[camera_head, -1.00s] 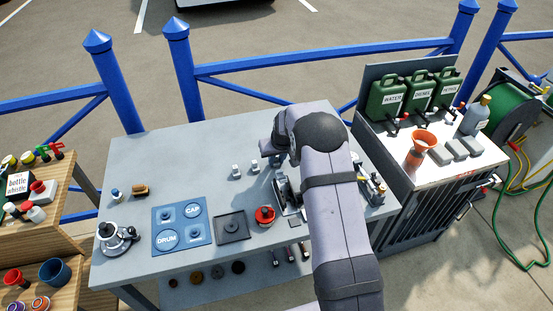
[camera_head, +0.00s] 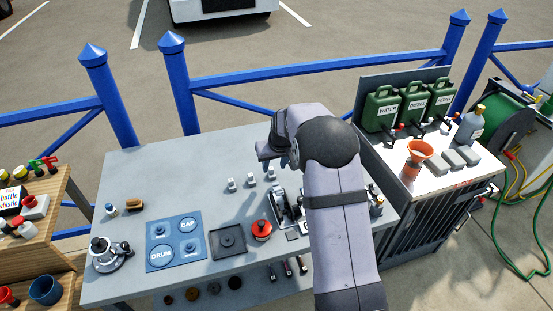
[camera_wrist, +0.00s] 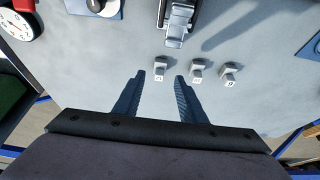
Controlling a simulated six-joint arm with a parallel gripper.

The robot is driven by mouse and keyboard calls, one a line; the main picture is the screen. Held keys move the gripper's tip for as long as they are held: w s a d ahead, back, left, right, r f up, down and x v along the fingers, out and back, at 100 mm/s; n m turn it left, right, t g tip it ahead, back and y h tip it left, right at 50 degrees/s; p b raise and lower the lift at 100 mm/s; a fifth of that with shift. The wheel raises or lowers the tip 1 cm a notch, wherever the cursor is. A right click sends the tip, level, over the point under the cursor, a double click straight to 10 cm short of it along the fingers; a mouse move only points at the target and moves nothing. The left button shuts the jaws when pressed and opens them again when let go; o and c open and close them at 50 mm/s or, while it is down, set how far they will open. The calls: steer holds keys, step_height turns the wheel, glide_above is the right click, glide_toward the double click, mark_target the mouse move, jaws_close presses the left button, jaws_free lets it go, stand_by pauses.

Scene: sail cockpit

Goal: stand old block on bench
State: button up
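Three small pale grey blocks stand in a row on the grey bench (camera_head: 135,170): a left one (camera_head: 231,184), a middle one (camera_head: 251,179) and a right one (camera_head: 271,173). The wrist view sees them from the opposite side, as a left (camera_wrist: 161,70), a middle (camera_wrist: 197,70) and a right one (camera_wrist: 230,72). Small marks on them are too small to read. I cannot tell which thing is the old block. My gripper (camera_wrist: 160,80) is open and empty, its fingertips around the line to the left block in the wrist view. In the head view my gripper (camera_head: 268,150) is above the bench's back part.
A silver lever fitting (camera_wrist: 180,18) stands close beyond the blocks. A red-topped winch-like part (camera_head: 261,229), a dark square tray (camera_head: 228,240) and a blue CAP and DRUM board (camera_head: 174,240) lie to the left. A cabinet with green cans (camera_head: 414,101) adjoins at right.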

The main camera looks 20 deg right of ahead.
steer(key=b+v, duration=0.1)
steer(key=v, duration=0.5)
steer(key=shift+r, duration=0.1)
steer(key=s+a+f+g, duration=0.1)
steer(key=s+a, duration=0.1)
steer(key=s, duration=0.9)
steer(key=s+a+f+g, duration=0.2)
steer(key=s, duration=0.9)
steer(key=s+a+f+g, duration=0.1)
steer(key=s+a, duration=0.1)
steer(key=s, duration=1)
steer(key=shift+f+g, duration=0.3)
steer(key=shift+f, duration=0.05)
steer(key=shift+w+f, duration=0.1)
